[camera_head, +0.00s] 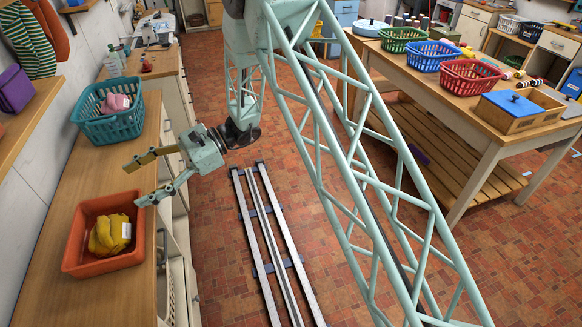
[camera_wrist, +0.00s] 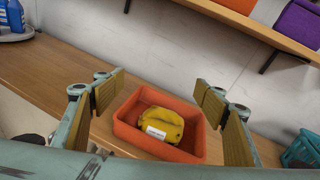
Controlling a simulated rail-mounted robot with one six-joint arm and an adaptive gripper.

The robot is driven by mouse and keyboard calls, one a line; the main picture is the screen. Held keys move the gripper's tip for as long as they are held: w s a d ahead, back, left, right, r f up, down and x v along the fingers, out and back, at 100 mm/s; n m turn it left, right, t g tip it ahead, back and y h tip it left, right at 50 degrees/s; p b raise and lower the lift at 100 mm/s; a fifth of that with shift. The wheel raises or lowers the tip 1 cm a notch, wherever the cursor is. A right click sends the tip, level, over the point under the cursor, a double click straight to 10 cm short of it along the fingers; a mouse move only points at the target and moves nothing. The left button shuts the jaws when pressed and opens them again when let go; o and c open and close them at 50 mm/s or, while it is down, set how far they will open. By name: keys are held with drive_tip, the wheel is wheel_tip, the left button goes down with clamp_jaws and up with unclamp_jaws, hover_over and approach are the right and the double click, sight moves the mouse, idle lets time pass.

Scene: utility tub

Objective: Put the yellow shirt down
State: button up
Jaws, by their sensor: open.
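The yellow shirt (camera_head: 107,236) lies bunched inside an orange tub (camera_head: 72,258) on the wooden counter at the left. A white tag shows on it. In the wrist view the shirt (camera_wrist: 163,124) sits in the tub (camera_wrist: 128,123), between and beyond my fingers. My gripper (camera_head: 133,180) is open and empty, above the counter and a little behind the tub in the head view. In the wrist view its fingers (camera_wrist: 160,105) are spread wide, apart from the shirt and the tub.
A teal basket (camera_head: 118,127) with a pink cloth (camera_head: 115,103) stands farther back on the same counter. A wall shelf (camera_head: 28,120) with a purple basket overhangs at the left. A wooden table (camera_head: 440,88) with several baskets stands at the right.

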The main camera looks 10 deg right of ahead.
drive_tip(key=s+d+r+n+t+h, duration=0.1)
drive_tip(key=s+d+r+n+h, duration=0.2)
drive_tip(key=s+d+r, duration=0.6)
drive_tip(key=s+d+r+n+t+h, duration=0.1)
drive_tip(key=s+d+r+n+h, duration=0.3)
drive_tip(key=d+r, duration=0.75)
drive_tip(key=s+d+r+n+t+h, duration=0.1)
drive_tip(key=s+d+r+t+h, duration=0.1)
drive_tip(key=s+d, duration=0.5)
drive_tip(key=s+d+r+n+t+h, duration=0.1)
drive_tip(key=s+d+r+t+h, duration=0.1)
drive_tip(key=s+d, duration=0.6)
drive_tip(key=s+d+r+n+t+h, duration=0.2)
drive_tip(key=s+d, duration=0.5)
drive_tip(key=d, duration=1.1)
drive_tip(key=shift+s+d+r+t+h, duration=0.15)
drive_tip(key=shift+s+d+t+h, duration=0.2)
drive_tip(key=shift+t+h, duration=0.6)
drive_tip(key=shift+r, duration=0.1)
drive_tip(key=shift+w+a, duration=0.1)
drive_tip(key=shift+w, duration=0.05)
